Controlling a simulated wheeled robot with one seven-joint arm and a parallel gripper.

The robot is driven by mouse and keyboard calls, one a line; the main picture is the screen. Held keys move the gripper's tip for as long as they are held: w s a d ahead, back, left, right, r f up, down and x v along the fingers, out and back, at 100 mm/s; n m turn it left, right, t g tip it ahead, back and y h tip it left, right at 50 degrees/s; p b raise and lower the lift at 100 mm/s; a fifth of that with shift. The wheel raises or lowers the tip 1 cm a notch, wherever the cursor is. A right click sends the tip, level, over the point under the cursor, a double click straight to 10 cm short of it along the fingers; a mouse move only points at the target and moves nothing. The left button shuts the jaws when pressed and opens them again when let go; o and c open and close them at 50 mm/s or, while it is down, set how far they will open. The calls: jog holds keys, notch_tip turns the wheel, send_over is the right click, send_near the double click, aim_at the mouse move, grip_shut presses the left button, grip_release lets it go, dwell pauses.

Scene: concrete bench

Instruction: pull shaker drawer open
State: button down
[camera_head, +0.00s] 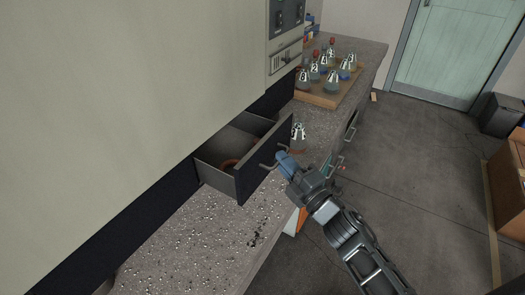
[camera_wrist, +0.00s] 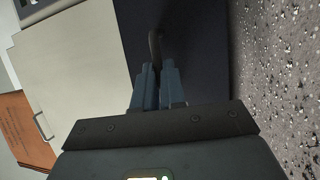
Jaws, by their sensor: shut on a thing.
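The drawer (camera_head: 264,160) stands pulled out from the dark base of a large cream machine, above the bench. Its inside shows, with a brownish round thing (camera_head: 229,164) partly hidden behind the front panel. A curved bar handle (camera_head: 272,160) stands out from the dark front. My gripper (camera_head: 284,156) is at the handle's right end, its blue fingers shut on the handle. In the wrist view the fingers (camera_wrist: 158,85) are close together around the dark handle (camera_wrist: 155,45), in front of the dark drawer front (camera_wrist: 200,50).
The speckled concrete bench (camera_head: 200,245) runs under the drawer. A flask (camera_head: 298,137) stands just behind the drawer front, and a wooden board (camera_head: 320,98) holds several labelled flasks farther back. The floor (camera_head: 410,150) to the right is mostly clear.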

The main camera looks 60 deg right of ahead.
jog(key=s, duration=0.5)
jog(key=shift+s+d+f, duration=0.1)
jog(key=shift+s, duration=0.25)
jog(key=c, duration=1.2)
grip_release()
jog(key=b+v, duration=0.2)
jog(key=v, duration=0.6)
